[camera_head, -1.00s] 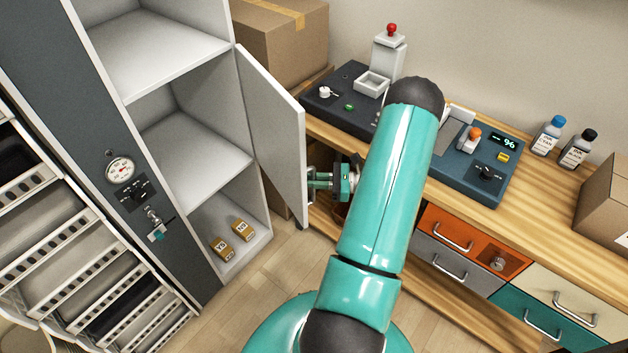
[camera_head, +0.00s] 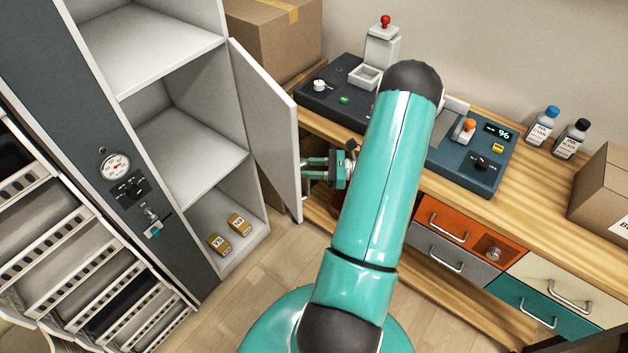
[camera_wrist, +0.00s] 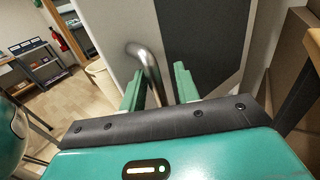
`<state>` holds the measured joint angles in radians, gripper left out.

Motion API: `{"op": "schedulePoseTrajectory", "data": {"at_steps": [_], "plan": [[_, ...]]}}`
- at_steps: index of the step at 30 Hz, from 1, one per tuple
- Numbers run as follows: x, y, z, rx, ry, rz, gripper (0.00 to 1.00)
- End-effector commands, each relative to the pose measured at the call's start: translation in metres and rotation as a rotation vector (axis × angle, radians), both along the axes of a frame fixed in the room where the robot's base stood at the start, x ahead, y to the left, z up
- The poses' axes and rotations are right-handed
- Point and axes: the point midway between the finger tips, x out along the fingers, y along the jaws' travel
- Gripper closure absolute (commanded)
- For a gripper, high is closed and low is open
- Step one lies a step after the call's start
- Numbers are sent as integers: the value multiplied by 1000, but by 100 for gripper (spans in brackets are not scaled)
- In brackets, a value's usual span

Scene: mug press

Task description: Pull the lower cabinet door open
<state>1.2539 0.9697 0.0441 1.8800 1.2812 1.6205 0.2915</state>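The lower cabinet door (camera_head: 265,125) is a light grey panel standing wide open, swung out to the right of the white cabinet (camera_head: 205,165). My gripper (camera_head: 304,168) is at the outer face of the door, near its free edge. In the wrist view, the two green fingers of my gripper (camera_wrist: 159,72) stand apart, pointing at the door (camera_wrist: 120,30). The curved metal handle (camera_wrist: 150,68) reaches between them, closer to the left finger, with a gap on the right. I cannot tell whether a finger touches it.
Two small yellow-brown boxes (camera_head: 219,244) sit on the cabinet floor. A wooden bench (camera_head: 425,190) with dark devices, bottles and coloured drawers stands right, close behind my gripper. A cardboard box (camera_head: 275,45) stands behind the door. Some floor (camera_head: 265,275) in front is clear.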

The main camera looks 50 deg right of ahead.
Motion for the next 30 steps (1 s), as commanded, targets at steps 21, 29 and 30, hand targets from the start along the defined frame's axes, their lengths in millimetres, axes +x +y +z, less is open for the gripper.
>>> {"op": "schedulePoseTrajectory", "data": {"at_steps": [21,29,30], "plan": [[-81,77,93,0,0,-1,68],[-101,95,104,-1,-1,-1,68],[-102,96,105,-1,-1,-1,68]]}}
